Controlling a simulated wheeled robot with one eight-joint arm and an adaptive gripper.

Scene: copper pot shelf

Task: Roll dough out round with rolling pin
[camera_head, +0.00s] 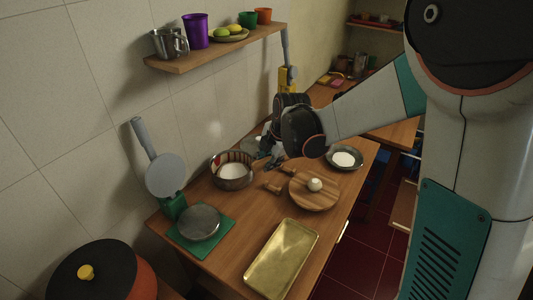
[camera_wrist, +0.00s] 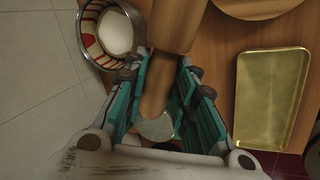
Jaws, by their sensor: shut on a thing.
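The dough is a small pale ball (camera_head: 314,184) on a round wooden board (camera_head: 325,199) in the head view. My gripper (camera_head: 268,160) is over the table between the metal bowl and the board. In the wrist view its teal fingers (camera_wrist: 160,78) are shut around the narrow wooden handle of the rolling pin (camera_wrist: 175,22). The pin's thicker body reaches past the fingertips to the top of the picture. In the head view wooden pieces that look like parts of the pin show just left of the board. Whether the pin touches the table is unclear.
A metal bowl with white contents (camera_head: 233,173) stands left of the board. A brass tray (camera_head: 282,258) lies in front, and a dark plate with a white disc (camera_head: 345,158) behind. A green press with a round plate (camera_head: 199,222) is at front left. A shelf (camera_head: 222,50) hangs above.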

